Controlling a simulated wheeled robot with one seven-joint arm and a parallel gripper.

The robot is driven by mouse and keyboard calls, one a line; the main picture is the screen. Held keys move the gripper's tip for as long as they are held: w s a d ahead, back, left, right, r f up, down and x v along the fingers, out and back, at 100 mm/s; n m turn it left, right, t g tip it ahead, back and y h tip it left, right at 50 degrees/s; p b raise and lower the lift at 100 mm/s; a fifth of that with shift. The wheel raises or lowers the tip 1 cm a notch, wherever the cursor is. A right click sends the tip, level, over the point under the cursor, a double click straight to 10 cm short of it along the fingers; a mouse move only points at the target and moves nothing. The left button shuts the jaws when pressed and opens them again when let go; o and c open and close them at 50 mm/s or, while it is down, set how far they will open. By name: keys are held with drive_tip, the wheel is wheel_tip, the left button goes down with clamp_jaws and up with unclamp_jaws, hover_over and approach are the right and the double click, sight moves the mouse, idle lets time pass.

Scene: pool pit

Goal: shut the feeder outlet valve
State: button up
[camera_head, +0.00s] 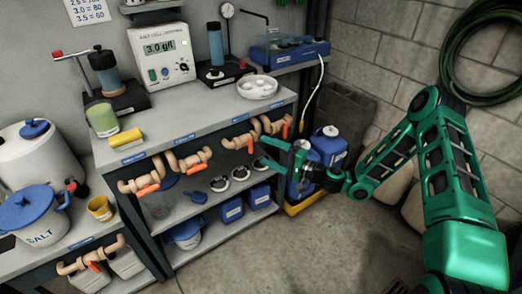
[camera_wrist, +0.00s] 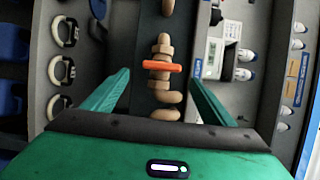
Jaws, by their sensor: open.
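Several beige pipe valves with orange handles run along the bench front in the head view. Their blue labels are too small to read, so I cannot tell which is the feeder outlet valve. My gripper (camera_head: 265,152) is open in front of the right-hand valves. In the wrist view, one valve (camera_wrist: 163,47) lies beyond and between the spread fingers of my gripper (camera_wrist: 155,95). Its orange handle (camera_wrist: 161,66) lies across the pipe. The fingers appear apart from it, and nothing is held.
Black-and-white rings (camera_head: 240,173) and blue containers (camera_head: 232,210) stand on shelves below the valves. Blue jugs (camera_head: 328,146) stand in a yellow tray (camera_head: 304,203) beside my arm. The bench top (camera_head: 205,112) holds instruments. The concrete floor (camera_head: 295,250) in front is clear.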

drive_tip(key=v, duration=0.6)
drive_tip(key=shift+d, duration=0.25)
drive_tip(key=shift+s, duration=0.1)
drive_tip(key=s+d+r+n+g+h, duration=0.2)
drive_tip(key=s+d+r+g+h, duration=0.45)
drive_tip(key=s+d, duration=0.75)
drive_tip(key=s+d+r+n+g+h, duration=0.25)
drive_tip(key=s+d+r+h, duration=0.6)
drive_tip(key=s+d, duration=0.5)
drive_tip(key=s+d+r+m, duration=0.2)
drive_tip(key=s+r, duration=0.1)
drive_tip(key=s, duration=0.3)
drive_tip(key=s+d+r+m+g, duration=0.1)
drive_tip(key=s+d+r+m, duration=0.1)
drive_tip(key=s, duration=0.5)
drive_tip(key=shift+d+r, duration=0.2)
drive_tip(key=shift+r, duration=0.15)
